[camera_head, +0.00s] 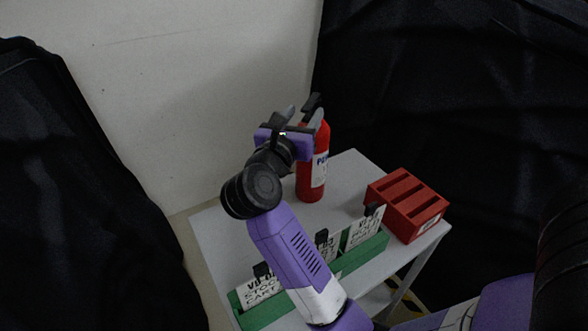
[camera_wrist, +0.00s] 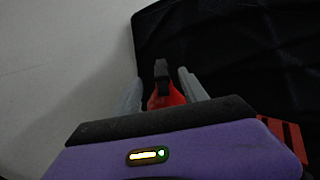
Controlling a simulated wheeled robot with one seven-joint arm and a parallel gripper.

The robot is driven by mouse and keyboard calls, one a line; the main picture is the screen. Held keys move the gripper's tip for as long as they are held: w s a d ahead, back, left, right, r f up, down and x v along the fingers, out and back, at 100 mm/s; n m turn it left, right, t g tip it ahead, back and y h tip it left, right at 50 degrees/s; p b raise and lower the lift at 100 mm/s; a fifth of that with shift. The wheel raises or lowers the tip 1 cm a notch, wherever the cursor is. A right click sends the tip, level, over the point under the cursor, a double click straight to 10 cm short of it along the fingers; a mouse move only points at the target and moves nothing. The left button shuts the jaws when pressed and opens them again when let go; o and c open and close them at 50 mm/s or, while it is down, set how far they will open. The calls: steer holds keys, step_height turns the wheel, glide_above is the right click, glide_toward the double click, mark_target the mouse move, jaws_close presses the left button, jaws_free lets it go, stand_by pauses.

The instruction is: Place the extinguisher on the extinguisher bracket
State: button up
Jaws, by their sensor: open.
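The extinguisher (camera_head: 312,176) is a red cylinder with a white label, standing upright on the white table. Its black top (camera_wrist: 162,68) and red shoulder (camera_wrist: 168,98) show in the wrist view. My gripper (camera_head: 304,117) is at the extinguisher's upper end, and my wrist partly hides that end in the head view. In the wrist view my gripper (camera_wrist: 160,88) is open, one grey finger on each side of the extinguisher's top. Gaps show beside the top, and I cannot tell whether either finger touches it. I cannot make out an extinguisher bracket for certain.
A red slotted block (camera_head: 424,222) sits at the table's right edge. A green rack (camera_head: 362,256) with several lettered cards runs along the near side, partly behind my arm. The white table (camera_head: 345,172) has clear room around the extinguisher. Black drapes (camera_head: 440,90) hang left and right.

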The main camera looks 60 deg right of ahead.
mark_target(313, 102)
steer(key=shift+m, duration=0.5)
steer(key=shift+w+d+f+p, duration=0.1)
steer(key=shift+d+p, duration=0.25)
steer(key=shift+d, duration=0.95)
steer(key=shift+w+d+f+p, duration=0.15)
steer(key=shift+d+p, duration=0.2)
steer(key=shift+d, duration=0.9)
steer(key=shift+w+d+f+p, duration=0.1)
steer(key=shift+d+p, duration=0.25)
steer(key=shift+d, duration=0.95)
jaws_close()
steer(key=shift+r, duration=0.2)
